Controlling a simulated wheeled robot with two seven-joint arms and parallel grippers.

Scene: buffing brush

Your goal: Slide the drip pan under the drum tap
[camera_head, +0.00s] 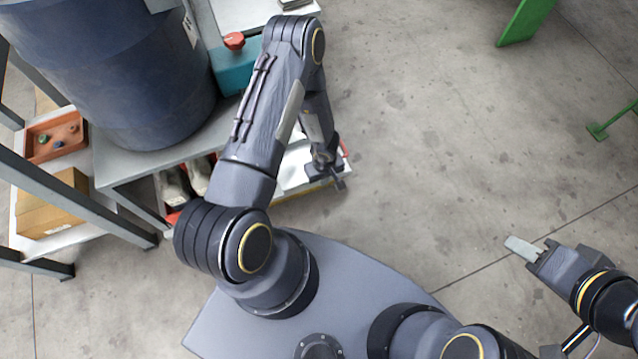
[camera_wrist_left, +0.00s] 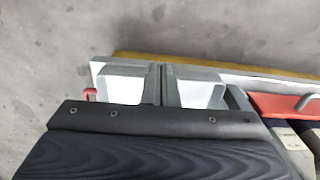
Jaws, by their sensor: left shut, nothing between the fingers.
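A large dark blue drum (camera_head: 125,75) stands on a grey bench at the upper left; I cannot make out its tap. A white surface with a red edge (camera_head: 295,168) shows low beside the bench, partly behind my left arm; I cannot tell whether it is the drip pan. My left gripper (camera_head: 330,178) is low over or beside its right end. In the left wrist view the fingers (camera_wrist_left: 162,85) are together and empty, near a long yellow-and-white edge (camera_wrist_left: 215,68). My right gripper (camera_head: 524,248) is over bare floor, far from these things; its jaw gap is not visible.
An orange tray (camera_head: 55,135) and a cardboard box (camera_head: 52,205) sit on a low shelf at left. Green metal parts (camera_head: 524,20) stand at the upper right. The concrete floor between is clear.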

